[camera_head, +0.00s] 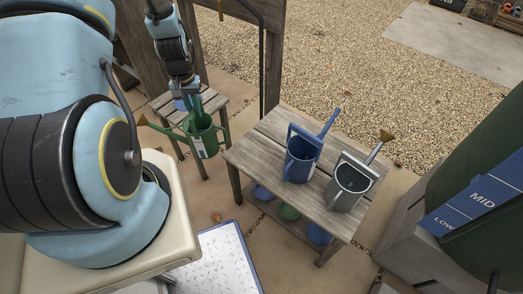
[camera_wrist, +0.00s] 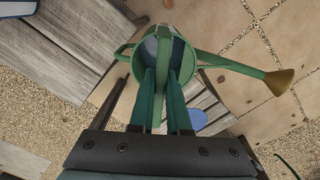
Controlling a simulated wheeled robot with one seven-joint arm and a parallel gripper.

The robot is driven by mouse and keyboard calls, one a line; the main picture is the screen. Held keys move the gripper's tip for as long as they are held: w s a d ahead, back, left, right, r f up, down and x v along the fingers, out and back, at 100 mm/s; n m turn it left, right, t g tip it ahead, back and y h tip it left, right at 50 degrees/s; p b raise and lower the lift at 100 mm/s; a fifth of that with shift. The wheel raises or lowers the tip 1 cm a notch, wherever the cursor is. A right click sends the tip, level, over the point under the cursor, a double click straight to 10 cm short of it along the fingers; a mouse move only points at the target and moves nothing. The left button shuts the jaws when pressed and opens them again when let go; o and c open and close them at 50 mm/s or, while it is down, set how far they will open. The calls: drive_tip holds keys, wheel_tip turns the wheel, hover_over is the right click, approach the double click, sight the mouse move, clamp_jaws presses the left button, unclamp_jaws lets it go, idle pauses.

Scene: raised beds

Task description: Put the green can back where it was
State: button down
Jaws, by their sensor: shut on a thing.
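The green can (camera_head: 205,138) hangs upright from my gripper (camera_head: 193,108) in the head view, between the small slatted stand (camera_head: 212,99) and the larger bench (camera_head: 256,134). Its spout points left. In the wrist view my gripper (camera_wrist: 166,75) is shut on the green can (camera_wrist: 134,50), whose spout points right to a brass rose. A blue can (camera_head: 302,158) and a grey can (camera_head: 348,187) stand on the bench.
A blue round piece (camera_head: 180,104) lies on the small stand, partly hidden by my arm; it also shows in the wrist view (camera_wrist: 195,121). Blue and green (camera_head: 289,212) round pieces lie on the bench's lower shelf. A wooden post (camera_head: 273,60) stands behind. The bench top's left end is clear.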

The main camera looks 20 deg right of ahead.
drive_tip(key=s+d+r+m+b, duration=0.3)
drive_tip(key=s+d+r+m, duration=0.15)
drive_tip(key=d, duration=0.55)
drive_tip(key=s+d+r+m+b, duration=0.35)
drive_tip(key=d+r, duration=0.25)
drive_tip(key=d, duration=0.4)
wheel_tip(320, 180, down, 10)
drive_tip(key=shift+r+n, duration=0.2)
drive_tip(key=shift+n, duration=0.1)
drive_tip(key=shift+a+f, duration=0.1)
drive_tip(key=shift+f, duration=0.05)
drive_tip(key=c, duration=0.9)
unclamp_jaws()
drive_tip(key=shift+s, duration=0.1)
